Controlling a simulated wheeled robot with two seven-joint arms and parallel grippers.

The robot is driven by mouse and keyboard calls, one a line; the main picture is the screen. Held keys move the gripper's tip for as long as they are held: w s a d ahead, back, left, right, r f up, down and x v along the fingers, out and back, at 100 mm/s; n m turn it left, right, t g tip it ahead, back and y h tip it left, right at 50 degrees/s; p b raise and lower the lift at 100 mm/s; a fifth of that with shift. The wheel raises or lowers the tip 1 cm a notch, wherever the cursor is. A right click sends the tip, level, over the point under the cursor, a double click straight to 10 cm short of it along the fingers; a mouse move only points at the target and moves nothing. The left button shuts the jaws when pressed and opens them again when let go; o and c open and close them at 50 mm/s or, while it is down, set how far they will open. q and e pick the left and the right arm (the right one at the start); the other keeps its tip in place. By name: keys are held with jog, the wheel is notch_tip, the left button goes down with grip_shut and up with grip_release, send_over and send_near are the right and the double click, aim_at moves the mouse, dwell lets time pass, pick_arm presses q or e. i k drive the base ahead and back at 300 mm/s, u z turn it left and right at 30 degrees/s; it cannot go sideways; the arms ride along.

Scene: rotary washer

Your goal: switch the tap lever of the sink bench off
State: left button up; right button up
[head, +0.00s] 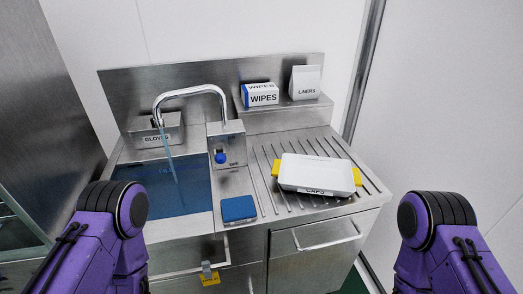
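The sink bench (300,220) is steel and stands in front of me. Its curved tap (190,91) rises from a steel box (234,146) beside the basin. A stream of water (171,160) runs from the spout into the basin (165,190), where blue water stands. The tap lever shows as a blue knob (220,157) on the front of the box; its small markings are too small to read. Purple links of both my arms show at the lower left and lower right. Neither gripper is in view.
A white lidded tray (318,172) with yellow handles lies on the ribbed drainboard. A blue sponge (238,209) lies near the front edge. A gloves box (158,136) stands behind the basin. A wipes box (262,95) and a liners bag (306,82) stand on the back shelf.

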aim_at(221, 159)
jog(key=u, duration=1.65)
jog(key=k, duration=1.05)
jog(key=z, duration=1.15)
jog(key=i, duration=0.5)
jog(key=u, duration=0.05)
